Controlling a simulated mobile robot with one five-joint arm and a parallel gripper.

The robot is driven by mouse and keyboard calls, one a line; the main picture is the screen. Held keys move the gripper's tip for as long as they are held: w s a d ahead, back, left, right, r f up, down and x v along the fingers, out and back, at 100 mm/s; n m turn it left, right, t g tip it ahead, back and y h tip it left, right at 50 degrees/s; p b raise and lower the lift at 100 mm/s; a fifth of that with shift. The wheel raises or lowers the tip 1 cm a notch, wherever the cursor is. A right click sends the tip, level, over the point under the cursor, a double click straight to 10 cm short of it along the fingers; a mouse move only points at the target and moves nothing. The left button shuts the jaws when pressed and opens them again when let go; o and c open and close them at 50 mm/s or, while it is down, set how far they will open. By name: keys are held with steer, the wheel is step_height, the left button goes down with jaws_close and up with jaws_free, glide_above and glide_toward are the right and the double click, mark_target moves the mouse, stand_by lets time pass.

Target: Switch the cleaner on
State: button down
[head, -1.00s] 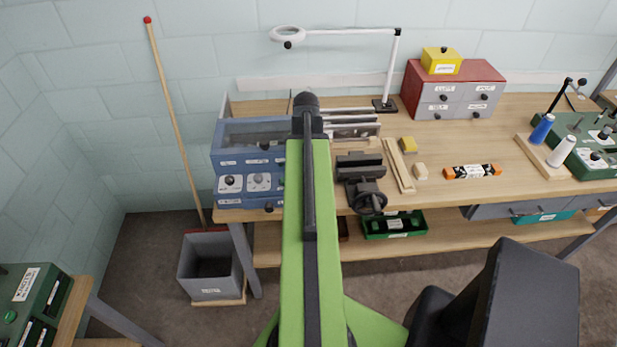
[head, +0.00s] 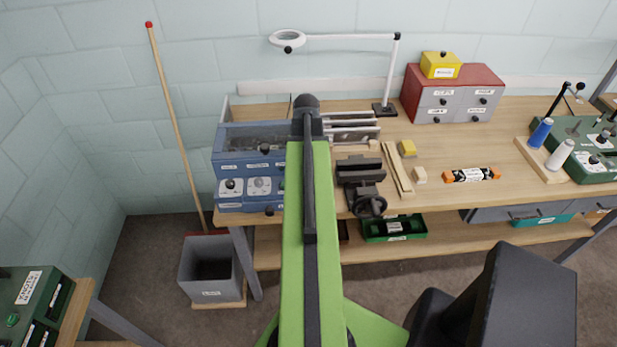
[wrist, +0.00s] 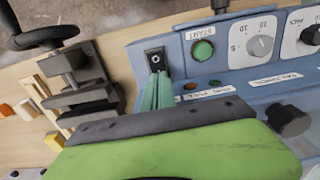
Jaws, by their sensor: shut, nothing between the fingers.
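The cleaner is a blue box at the left of the long bench, with knobs on its front panel (head: 230,188). The wrist view shows its panel close up, with a green START button (wrist: 203,50), a grey dial (wrist: 260,46) and a black rocker switch (wrist: 155,61). My gripper (wrist: 156,76) has thin green fingers, shut and empty. Their tips are right at the lower edge of the black switch; I cannot tell whether they touch it. In the head view my arm hides the gripper and the cleaner's right part.
A dark vise (head: 358,182) stands right of the cleaner, and it also shows in the wrist view (wrist: 75,85). A magnifier lamp (head: 391,75) and red drawer cabinet (head: 411,90) stand behind. A grey bin (head: 190,268) and broom handle (head: 175,125) are left.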

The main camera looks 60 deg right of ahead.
step_height(320, 180, up, 5)
steer(key=p, duration=0.4)
stand_by(0.3)
